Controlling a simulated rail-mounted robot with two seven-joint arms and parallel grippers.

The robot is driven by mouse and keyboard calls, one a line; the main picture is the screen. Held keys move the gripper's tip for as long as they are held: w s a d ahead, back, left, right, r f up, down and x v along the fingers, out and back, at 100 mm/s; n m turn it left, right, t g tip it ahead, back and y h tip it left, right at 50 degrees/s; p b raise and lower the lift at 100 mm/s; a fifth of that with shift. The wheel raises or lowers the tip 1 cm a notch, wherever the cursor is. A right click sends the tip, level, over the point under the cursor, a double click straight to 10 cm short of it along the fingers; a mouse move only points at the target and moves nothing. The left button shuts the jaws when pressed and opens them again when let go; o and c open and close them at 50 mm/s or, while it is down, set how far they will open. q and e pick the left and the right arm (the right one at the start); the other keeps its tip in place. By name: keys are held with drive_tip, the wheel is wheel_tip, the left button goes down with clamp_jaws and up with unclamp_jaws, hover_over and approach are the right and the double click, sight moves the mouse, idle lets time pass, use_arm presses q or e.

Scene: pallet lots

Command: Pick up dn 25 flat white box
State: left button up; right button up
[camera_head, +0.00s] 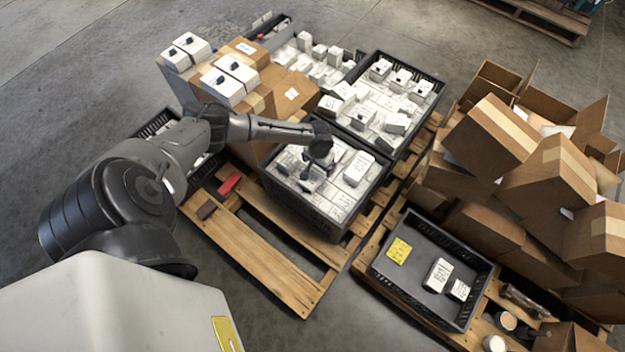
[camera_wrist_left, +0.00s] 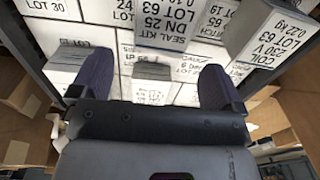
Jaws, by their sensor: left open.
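The white box marked DN 25 SEAL KIT LOT 63 (camera_wrist_left: 165,24) lies flat among other white boxes at the top middle of the left wrist view. My left gripper (camera_wrist_left: 155,78) is open below it in that view, its two dark fingers apart with nothing held between them. In the head view my left gripper (camera_head: 315,172) hangs over the near black crate (camera_head: 298,203), which is full of white boxes. I cannot read which box is DN 25 in the head view. My right gripper is not in view.
A taller box marked COIL 230 V (camera_wrist_left: 270,35) stands at the right of the left wrist view. In the head view another black crate of white boxes (camera_head: 437,86) stands behind. A black tray (camera_head: 425,283) with a few items is at the right, beside piled cardboard boxes (camera_head: 545,175).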

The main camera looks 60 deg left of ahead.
sight(318, 171)
use_arm(q)
drive_tip(key=shift+s+f+b, duration=0.1)
drive_tip(key=shift+f+b, duration=2.15)
drive_tip(key=shift+f, duration=0.35)
drive_tip(key=shift+r, duration=0.1)
drive_tip(key=shift+c, duration=0.3)
drive_tip(key=c, duration=1)
drive_tip(key=shift+r, duration=0.1)
